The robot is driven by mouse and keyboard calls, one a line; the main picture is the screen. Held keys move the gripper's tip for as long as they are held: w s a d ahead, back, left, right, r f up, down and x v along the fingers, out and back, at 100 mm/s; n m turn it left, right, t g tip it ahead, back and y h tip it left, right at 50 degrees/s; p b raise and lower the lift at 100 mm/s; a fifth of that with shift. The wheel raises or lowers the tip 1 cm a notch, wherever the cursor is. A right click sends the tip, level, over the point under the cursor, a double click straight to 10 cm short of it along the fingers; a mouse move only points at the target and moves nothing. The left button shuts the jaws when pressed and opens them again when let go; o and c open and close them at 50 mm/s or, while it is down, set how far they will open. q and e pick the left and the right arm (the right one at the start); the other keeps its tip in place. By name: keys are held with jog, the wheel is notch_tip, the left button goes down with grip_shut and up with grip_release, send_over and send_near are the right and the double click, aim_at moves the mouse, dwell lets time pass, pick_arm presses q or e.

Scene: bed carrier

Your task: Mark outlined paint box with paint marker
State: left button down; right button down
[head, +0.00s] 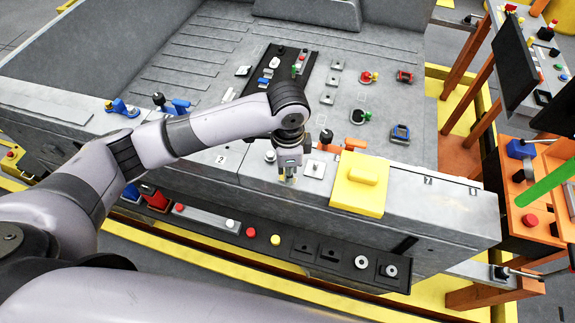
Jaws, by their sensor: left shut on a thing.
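My left arm reaches in from the left over the grey bed carrier panel (345,85). My left gripper (288,174) points down at the panel's front edge, left of the yellow block. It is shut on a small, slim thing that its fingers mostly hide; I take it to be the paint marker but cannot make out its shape. Faint pale outlines show on the panel near the green-knobbed part; I cannot tell which one is the paint box. My right gripper is not in view.
A yellow block (360,184) sits on the front ledge beside my left gripper. Several levers and switches stand on the panel, with an orange-handled one (354,143) close by. A black strip with buttons (330,252) runs below the front edge. An orange stand (525,215) is at right.

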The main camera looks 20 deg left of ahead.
pick_arm(q)
jog(key=shift+s, duration=0.15)
dwell(0.3)
jog(key=shift+w+a, duration=0.2)
jog(key=shift+w, duration=0.35)
jog(key=shift+w+a, duration=0.15)
jog(key=shift+w, duration=0.35)
jog(key=shift+r, duration=0.1)
jog(key=shift+r, duration=0.5)
jog(key=shift+s+d, duration=0.1)
